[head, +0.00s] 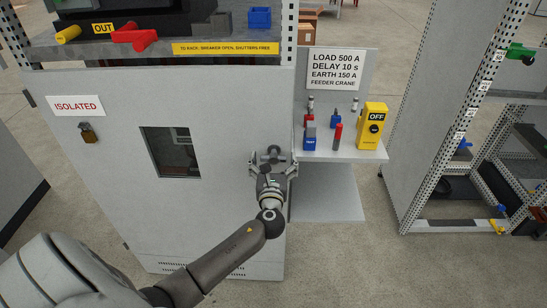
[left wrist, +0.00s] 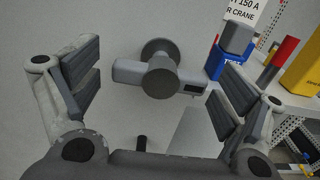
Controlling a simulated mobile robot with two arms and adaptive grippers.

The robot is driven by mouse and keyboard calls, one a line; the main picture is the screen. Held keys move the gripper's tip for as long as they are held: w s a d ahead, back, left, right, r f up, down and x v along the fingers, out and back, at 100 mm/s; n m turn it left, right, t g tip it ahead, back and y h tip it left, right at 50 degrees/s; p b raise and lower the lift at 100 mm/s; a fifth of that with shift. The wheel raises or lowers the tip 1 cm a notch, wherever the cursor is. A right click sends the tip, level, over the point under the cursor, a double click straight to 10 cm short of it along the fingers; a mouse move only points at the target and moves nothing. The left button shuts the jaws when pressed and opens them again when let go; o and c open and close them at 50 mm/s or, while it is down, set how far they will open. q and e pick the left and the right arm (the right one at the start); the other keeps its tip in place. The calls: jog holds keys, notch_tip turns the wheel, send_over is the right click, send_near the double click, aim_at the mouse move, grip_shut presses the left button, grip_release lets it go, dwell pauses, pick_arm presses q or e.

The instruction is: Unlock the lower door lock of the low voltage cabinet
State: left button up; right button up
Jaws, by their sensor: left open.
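The low voltage cabinet's light grey door (head: 225,215) fills the left middle of the head view and looks shut. Near its right edge is a grey turn-handle lock (head: 272,151). The left wrist view shows this handle (left wrist: 160,77) as a round knob with a crossbar lying roughly level, on a round base. My left gripper (head: 272,166) is open in front of the handle. In the left wrist view its fingers (left wrist: 157,88) stand apart on either side of the handle, with no clear contact. The gripper partly hides the handle in the head view. My right gripper is not in view.
A side shelf (head: 345,152) right of the door holds a yellow OFF box (head: 372,126), a blue block (head: 310,142) and a red peg (head: 337,137). A dark peg (left wrist: 142,146) sits below the handle. An open rack stands right.

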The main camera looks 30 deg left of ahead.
pick_arm(q)
jog(key=shift+w+a, duration=0.15)
jog(key=shift+w, duration=0.2)
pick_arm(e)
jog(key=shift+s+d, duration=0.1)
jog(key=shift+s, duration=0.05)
pick_arm(q)
jog(key=shift+c, duration=0.4)
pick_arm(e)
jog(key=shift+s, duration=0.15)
pick_arm(q)
jog(key=c, duration=0.9)
jog(key=shift+c, duration=0.2)
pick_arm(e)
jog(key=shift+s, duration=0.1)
